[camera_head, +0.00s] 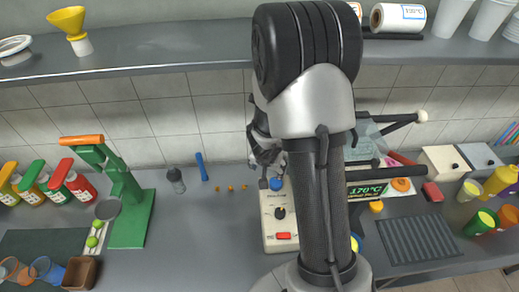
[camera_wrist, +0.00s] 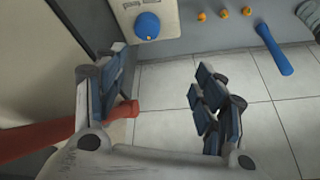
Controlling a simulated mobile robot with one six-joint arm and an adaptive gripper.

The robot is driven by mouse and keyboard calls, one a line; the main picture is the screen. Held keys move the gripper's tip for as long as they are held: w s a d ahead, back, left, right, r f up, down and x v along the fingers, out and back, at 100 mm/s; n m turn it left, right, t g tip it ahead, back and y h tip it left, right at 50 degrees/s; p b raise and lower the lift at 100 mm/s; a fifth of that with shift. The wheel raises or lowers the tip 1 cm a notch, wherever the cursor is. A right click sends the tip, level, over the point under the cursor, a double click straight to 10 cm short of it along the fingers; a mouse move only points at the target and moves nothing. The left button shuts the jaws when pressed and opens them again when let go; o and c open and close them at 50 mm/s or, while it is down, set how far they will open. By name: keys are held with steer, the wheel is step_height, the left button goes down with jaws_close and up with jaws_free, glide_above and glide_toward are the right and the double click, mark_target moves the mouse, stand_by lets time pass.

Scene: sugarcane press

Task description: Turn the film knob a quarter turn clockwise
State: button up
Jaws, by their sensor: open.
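A pale control box (camera_head: 269,241) stands on the counter beside my arm. It carries a black dial (camera_head: 280,212) with a pointer, a red button (camera_head: 284,236) and a round blue knob (camera_head: 276,184) at its back end. The blue knob (camera_wrist: 147,26) also shows at the top of the wrist view. I cannot read which one is labelled as the film knob. My gripper (camera_wrist: 158,75) is open and empty, its fingers wide apart and clear of the blue knob. In the head view my gripper (camera_head: 265,156) is near the box's back end, partly hidden by my arm.
A red bar (camera_wrist: 60,132) runs close by the left finger in the wrist view. A blue rod (camera_head: 201,166), a grey bottle (camera_head: 176,181) and small orange pieces (camera_head: 230,188) lie left of the box. A shelf (camera_head: 150,52) overhangs the counter.

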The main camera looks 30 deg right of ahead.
mark_target(276, 182)
steer(key=shift+g, duration=0.3)
steer(key=b+x, duration=0.3)
steer(key=x, duration=0.3)
steer(key=s+d+b+x, duration=0.1)
steer(key=b+x, duration=0.2)
steer(key=x, duration=0.3)
steer(key=b+x, duration=0.4)
steer(key=x, duration=0.2)
steer(key=shift+s+d+f, duration=0.15)
steer(key=shift+d+f, duration=0.15)
steer(key=shift+d, duration=0.05)
steer(key=c, duration=1.1)
steer(key=shift+o, duration=0.2)
steer(key=shift+r+m+p, duration=0.2)
steer(key=shift+m+p, duration=0.3)
steer(key=shift+p, duration=0.45)
